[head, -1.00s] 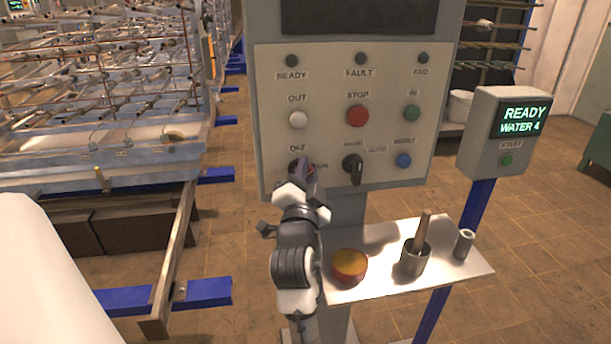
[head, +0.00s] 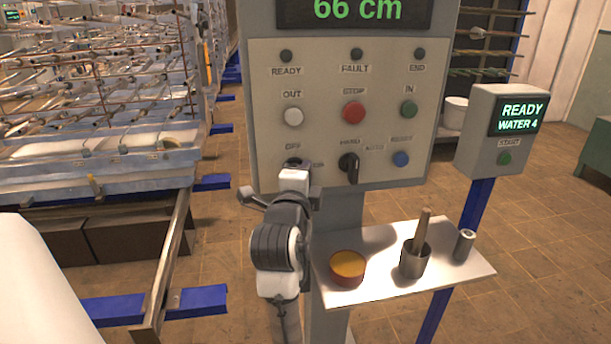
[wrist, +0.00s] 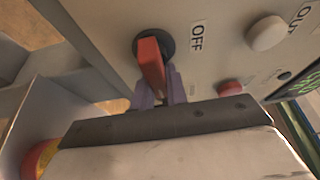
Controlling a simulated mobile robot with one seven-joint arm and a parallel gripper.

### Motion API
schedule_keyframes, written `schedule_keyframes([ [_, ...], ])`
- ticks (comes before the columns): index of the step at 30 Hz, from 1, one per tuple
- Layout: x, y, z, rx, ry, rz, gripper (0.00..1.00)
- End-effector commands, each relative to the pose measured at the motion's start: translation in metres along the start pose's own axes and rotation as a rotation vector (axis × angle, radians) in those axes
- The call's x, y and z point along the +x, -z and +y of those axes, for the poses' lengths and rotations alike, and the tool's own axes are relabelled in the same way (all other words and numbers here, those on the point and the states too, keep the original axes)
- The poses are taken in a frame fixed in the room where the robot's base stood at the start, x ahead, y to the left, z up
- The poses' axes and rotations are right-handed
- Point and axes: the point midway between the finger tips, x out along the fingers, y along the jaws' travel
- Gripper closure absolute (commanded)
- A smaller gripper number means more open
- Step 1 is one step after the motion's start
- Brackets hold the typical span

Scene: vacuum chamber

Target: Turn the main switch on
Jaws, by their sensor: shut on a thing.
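The main switch has a red handle (wrist: 151,62) on a round black base, in the wrist view beside the OFF label (wrist: 196,37). In the head view it sits at the panel's lower left, mostly hidden behind my gripper (head: 294,170). In the wrist view my gripper (wrist: 163,88) has its two purple-grey fingers around the red handle, shut on it. The display (head: 355,12) above the panel is lit and reads "66 cm" in green.
A black selector (head: 349,167) is just right of my gripper, with a blue button (head: 400,159) beyond it. Below, a shelf (head: 385,292) holds a red-and-yellow round container (head: 347,268), a metal cup (head: 415,262) with a wooden handle, and a small cylinder (head: 464,246).

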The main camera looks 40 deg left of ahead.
Motion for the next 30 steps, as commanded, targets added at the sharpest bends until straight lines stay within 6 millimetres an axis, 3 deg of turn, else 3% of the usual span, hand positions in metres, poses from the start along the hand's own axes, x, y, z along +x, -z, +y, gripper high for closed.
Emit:
schedule_keyframes([
  [18, 0.0000, -0.0049, -0.0008, 0.041, -0.013, -0.012, 1.00],
  [19, 0.0000, -0.0049, -0.0009, 0.041, -0.013, -0.012, 0.84],
  [24, 0.0001, -0.0048, -0.0003, 0.039, -0.015, -0.012, 0.64],
  [30, 0.0005, -0.0040, 0.0015, 0.038, -0.019, -0.009, 0.64],
])
